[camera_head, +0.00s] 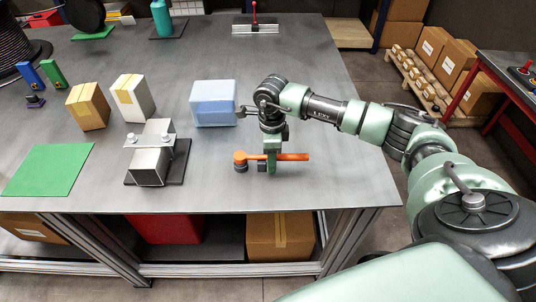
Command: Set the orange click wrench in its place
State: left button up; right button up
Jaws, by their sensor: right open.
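The orange click wrench (294,157) is near the front edge of the grey worktable (340,178), with its round dark-bottomed head to the left and its handle to the right. My right gripper (268,168) points down at the wrench, with its fingers around the middle of the handle. It is open. I cannot tell whether the fingers touch the wrench or whether it rests fully on the table. My left gripper is not in view. No marked place for the wrench can be made out.
A clamped metal block (148,165) stands left of the wrench. Behind are a blue box (214,105), a white box (133,98) and a cardboard box (88,107). A green mat (48,170) lies at left. The table is clear right of the wrench.

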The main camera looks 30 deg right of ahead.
grip_shut()
jog(key=shift+w, duration=0.1)
dwell(1.3)
